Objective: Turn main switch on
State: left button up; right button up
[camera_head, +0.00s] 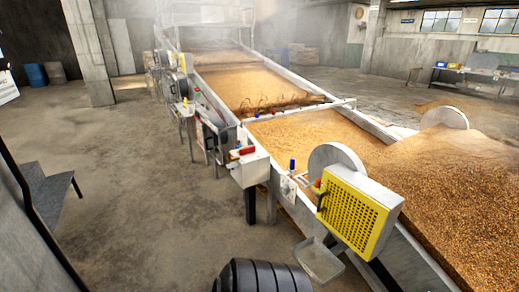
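I cannot tell for sure which part is the main switch. A white control box (252,171) is fixed to the near side of the long grain conveyor, with a red part (247,150) on its top. A small blue-topped part (292,163) stands on the conveyor rail to its right. A small red part (318,184) sits by the yellow perforated guard (352,218). The switch positions are too small to read. Neither of my grippers shows in this view.
The long conveyor (380,133) full of grain runs from lower right to the back. Bare concrete floor (130,200) is open on the left. Dark steps with a rail (50,190) stand at the left edge. Blue barrels (37,75) stand far back.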

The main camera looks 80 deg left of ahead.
aim_at(242, 151)
jog(key=j+u, duration=0.1)
jog(key=u, duration=2.8)
